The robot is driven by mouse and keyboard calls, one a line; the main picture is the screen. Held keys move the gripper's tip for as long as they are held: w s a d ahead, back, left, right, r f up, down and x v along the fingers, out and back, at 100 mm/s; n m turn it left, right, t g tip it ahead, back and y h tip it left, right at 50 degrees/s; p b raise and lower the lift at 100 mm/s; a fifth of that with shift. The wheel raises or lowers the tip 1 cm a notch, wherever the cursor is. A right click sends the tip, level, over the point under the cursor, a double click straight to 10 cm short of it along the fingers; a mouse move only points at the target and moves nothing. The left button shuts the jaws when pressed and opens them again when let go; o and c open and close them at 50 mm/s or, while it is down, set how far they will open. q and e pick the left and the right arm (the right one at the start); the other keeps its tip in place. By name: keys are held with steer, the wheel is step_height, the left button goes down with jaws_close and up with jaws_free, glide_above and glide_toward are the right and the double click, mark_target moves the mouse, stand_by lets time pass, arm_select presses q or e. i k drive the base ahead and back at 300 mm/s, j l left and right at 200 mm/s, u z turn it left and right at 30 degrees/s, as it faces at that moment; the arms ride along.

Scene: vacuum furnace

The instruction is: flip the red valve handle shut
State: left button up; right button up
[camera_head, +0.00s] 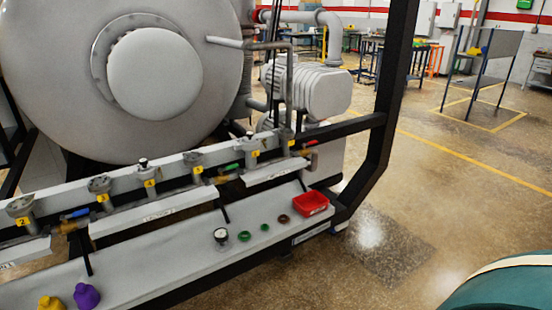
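The small red valve handle (310,143) is at the right end of the pipe row on the vacuum furnace, beside the valve body with a yellow tag (291,143). It lies roughly along the pipe line, but it is too small for me to tell its exact angle. A green handle (229,168) and a blue handle (75,214) sit farther left on the same row. Neither of my grippers shows in the head view.
A white shelf (180,250) below the pipes carries a red tray (311,203), a gauge (221,237), small rings, a purple piece (87,296) and a yellow one (50,303). A black frame post (392,85) stands right of the handle.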

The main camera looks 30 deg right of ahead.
mark_target(312, 143)
steer(key=i+l+z, duration=0.1)
steer(key=l+z, duration=0.2)
steer(key=i+l+z, duration=0.3)
steer(key=l, duration=0.2)
steer(key=i+l+z, duration=0.1)
steer(key=l+z, duration=0.2)
steer(key=i+u, duration=0.25)
steer(key=i+l+u, duration=0.15)
steer(key=u, duration=0.15)
steer(key=i, duration=0.1)
